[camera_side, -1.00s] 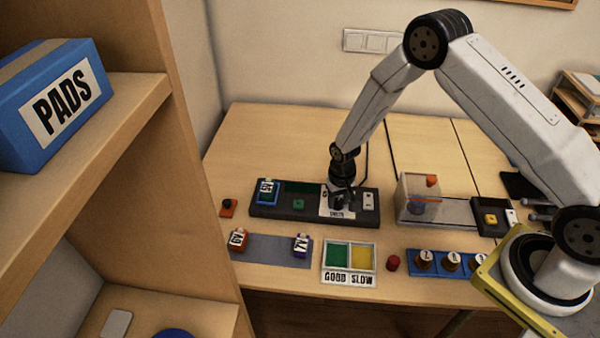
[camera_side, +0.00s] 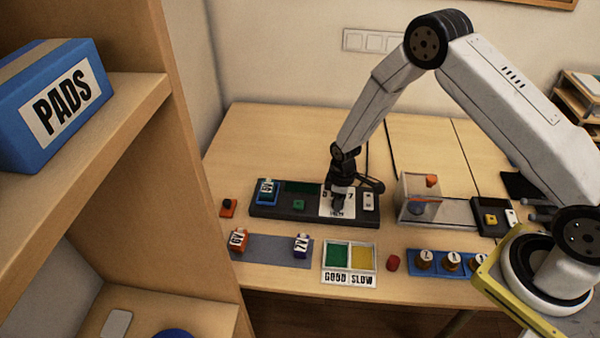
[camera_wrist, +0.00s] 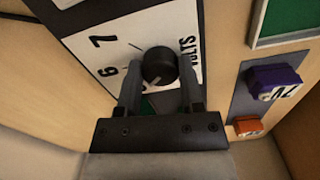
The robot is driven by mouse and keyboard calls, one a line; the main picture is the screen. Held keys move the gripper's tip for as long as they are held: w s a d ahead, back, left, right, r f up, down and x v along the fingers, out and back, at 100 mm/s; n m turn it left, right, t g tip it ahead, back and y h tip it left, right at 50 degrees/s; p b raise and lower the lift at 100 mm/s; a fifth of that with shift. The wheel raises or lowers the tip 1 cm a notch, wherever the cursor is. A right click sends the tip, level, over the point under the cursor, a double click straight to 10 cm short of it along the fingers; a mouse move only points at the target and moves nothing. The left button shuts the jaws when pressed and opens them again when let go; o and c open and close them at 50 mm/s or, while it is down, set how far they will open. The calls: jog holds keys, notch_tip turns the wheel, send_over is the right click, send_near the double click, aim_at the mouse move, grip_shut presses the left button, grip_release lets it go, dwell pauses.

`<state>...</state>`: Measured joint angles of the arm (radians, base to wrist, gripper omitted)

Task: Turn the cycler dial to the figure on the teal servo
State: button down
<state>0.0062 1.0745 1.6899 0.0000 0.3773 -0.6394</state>
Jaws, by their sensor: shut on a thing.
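The cycler (camera_side: 290,212) is a long dark unit on the table. The dial is a round black knob (camera_wrist: 158,66) on a white plate (camera_wrist: 125,40) marked 6, 7 and VOLTS. A pale pointer mark shows on the knob's near side in the wrist view, toward the lower left; the figure it meets is unclear. My gripper (camera_wrist: 160,75) is shut on the knob, one finger each side; it also shows over the plate in the side view (camera_side: 338,207).
A red-orange servo (camera_side: 238,240) and a purple servo (camera_side: 301,244) lie on a grey mat in front. A green and yellow GOOD/SLOW tray (camera_side: 349,279) stands near the front edge. A clear box (camera_side: 418,199) stands right of the cycler.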

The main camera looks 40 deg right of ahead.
jog(key=shift+n, duration=1.3)
jog(key=shift+c, duration=1.1)
grip_release()
jog(key=shift+r, duration=0.1)
jog(key=shift+r, duration=3.85)
